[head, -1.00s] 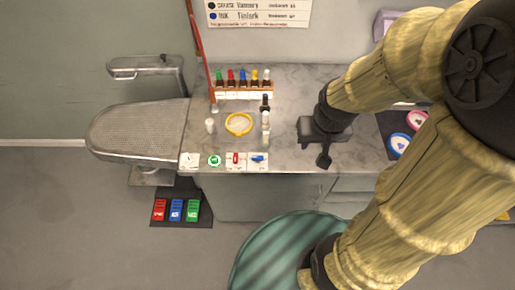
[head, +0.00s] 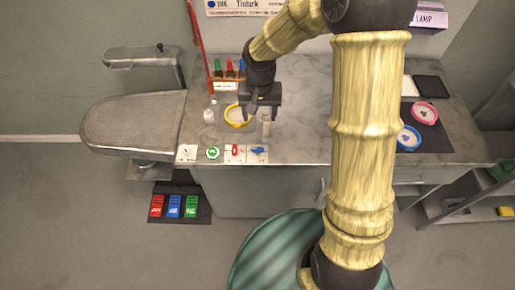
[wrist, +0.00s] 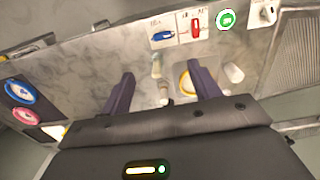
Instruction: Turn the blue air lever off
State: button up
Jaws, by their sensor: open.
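The blue air lever (head: 258,150) sits on a white plate at the front edge of the grey counter, rightmost in a row of controls. It also shows in the wrist view (wrist: 162,35), lying roughly sideways across its plate. My gripper (head: 257,112) is above the counter, behind the lever and apart from it. In the wrist view its two dark fingers (wrist: 158,92) are spread with nothing held between them; a small bottle (wrist: 157,66) and the yellow-rimmed dish (wrist: 185,82) show below and beyond them.
Beside the lever are a red lever (head: 235,150), a green round button (head: 213,153) and a white switch (head: 187,153). A rack of coloured bottles (head: 228,70) stands behind, partly hidden by my arm. A perforated pressing board (head: 130,120) is at left. Pedals (head: 174,206) lie on the floor.

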aim_at(258, 148)
jog(key=shift+w+a+f, duration=0.1)
jog(key=shift+a+f, duration=0.05)
jog(key=shift+a, duration=0.1)
notch_tip(258, 148, down, 17)
jog(key=p, duration=0.2)
jog(key=shift+p, duration=0.3)
jog(key=shift+d+f, duration=0.1)
jog(key=shift+f, duration=0.1)
jog(key=shift+c, duration=0.4)
